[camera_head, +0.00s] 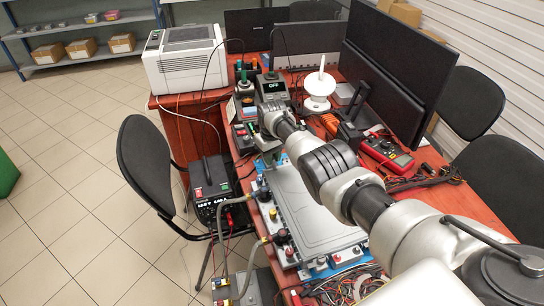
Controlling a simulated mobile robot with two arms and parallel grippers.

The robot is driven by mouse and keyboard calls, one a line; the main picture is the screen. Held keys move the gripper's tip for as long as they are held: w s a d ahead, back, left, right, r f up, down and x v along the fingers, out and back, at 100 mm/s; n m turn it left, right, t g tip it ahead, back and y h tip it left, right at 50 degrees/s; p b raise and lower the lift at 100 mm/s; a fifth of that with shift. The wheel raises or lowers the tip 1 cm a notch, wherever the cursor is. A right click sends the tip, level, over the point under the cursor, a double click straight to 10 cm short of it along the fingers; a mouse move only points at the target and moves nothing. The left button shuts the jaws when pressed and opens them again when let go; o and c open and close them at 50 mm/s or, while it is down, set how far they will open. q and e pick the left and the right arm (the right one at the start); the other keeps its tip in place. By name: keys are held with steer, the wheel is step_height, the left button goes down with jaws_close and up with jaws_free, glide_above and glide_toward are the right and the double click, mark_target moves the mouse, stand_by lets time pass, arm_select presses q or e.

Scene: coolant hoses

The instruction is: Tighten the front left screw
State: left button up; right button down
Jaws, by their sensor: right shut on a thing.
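My right arm reaches from the lower right across the table. Its gripper (256,129) is at the tool stands on the far left side of the table and is shut on a tool, mostly hidden by the wrist. A large grey battery case (318,213) with a flat ribbed lid lies nearer on the table, below my arm. Grey hoses (238,208) run to dark fittings on its left side. The front left screw is too small to make out. My left gripper is out of view.
A tool station with an OFF display (271,86) stands behind my gripper. Loose cables (345,287) lie near the case. A black chair (146,163) stands left.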

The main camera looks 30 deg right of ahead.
steer(key=c, duration=1)
jaws_free()
step_height(320, 180, up, 6)
steer(key=p, duration=0.3)
step_height(320, 180, up, 5)
steer(key=shift+f, duration=0.1)
